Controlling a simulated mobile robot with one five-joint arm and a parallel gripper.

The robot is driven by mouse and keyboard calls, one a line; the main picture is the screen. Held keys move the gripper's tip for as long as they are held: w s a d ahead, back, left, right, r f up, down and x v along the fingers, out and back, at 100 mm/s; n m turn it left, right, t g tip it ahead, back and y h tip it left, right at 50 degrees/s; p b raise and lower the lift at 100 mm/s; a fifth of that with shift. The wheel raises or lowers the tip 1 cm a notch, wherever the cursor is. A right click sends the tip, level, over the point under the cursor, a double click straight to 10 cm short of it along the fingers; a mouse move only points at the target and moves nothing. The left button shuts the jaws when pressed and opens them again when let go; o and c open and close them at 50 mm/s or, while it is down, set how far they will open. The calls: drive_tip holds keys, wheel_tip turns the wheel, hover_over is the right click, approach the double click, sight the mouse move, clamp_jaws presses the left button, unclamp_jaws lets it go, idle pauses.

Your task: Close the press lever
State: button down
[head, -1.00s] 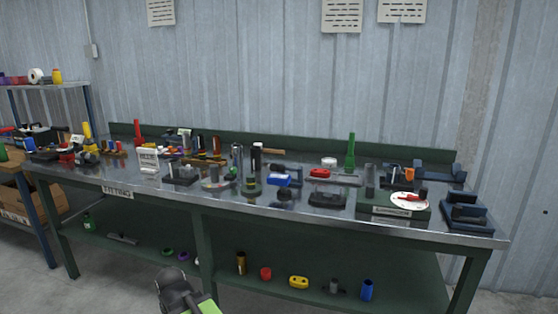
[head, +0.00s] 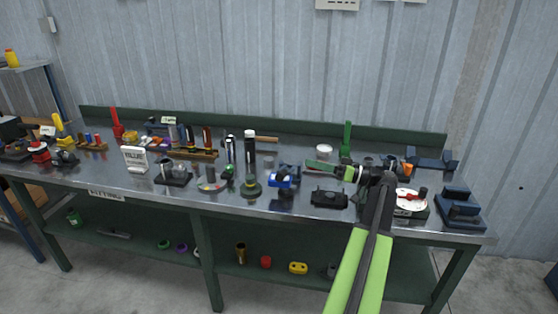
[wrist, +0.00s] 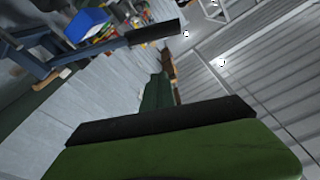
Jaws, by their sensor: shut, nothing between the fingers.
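A dark blue frame (head: 291,169) with a bright blue block (head: 281,181) at its front stands mid-bench; it looks like the press. In the wrist view, the blue block (wrist: 86,25) shows at upper left, and a bar with a black grip (wrist: 155,33), likely the press lever, sticks out beside it. The lever's angle is hard to judge. My gripper (head: 311,164) is shut and empty, pointing left over the bench just right of the frame. Its green fingers (wrist: 158,92) show in the wrist view, apparently apart from the grip.
The metal bench (head: 330,218) is crowded. A green upright handle (head: 347,138) stands behind my arm. A black block (head: 328,198) lies in front, and a white dial (head: 407,205) is to the right.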

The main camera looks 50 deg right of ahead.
drive_tip(key=r+p, duration=0.1)
drive_tip(key=r, duration=0.1)
hover_over(285, 171)
drive_tip(key=shift+s+a+f+b, duration=0.15)
drive_tip(key=shift+s+f+b, duration=0.15)
drive_tip(key=shift+f+b, duration=0.3)
drive_tip(key=shift+s+a+f+b, duration=0.1)
drive_tip(key=shift+s+f+b, duration=0.25)
drive_tip(key=shift+f+b, duration=0.3)
drive_tip(key=shift+s+a+f+b, duration=0.15)
drive_tip(key=shift+s+f+b, duration=0.25)
drive_tip(key=shift+f, duration=0.35)
drive_tip(key=shift+w, duration=0.1)
drive_tip(key=shift+w+f, duration=0.1)
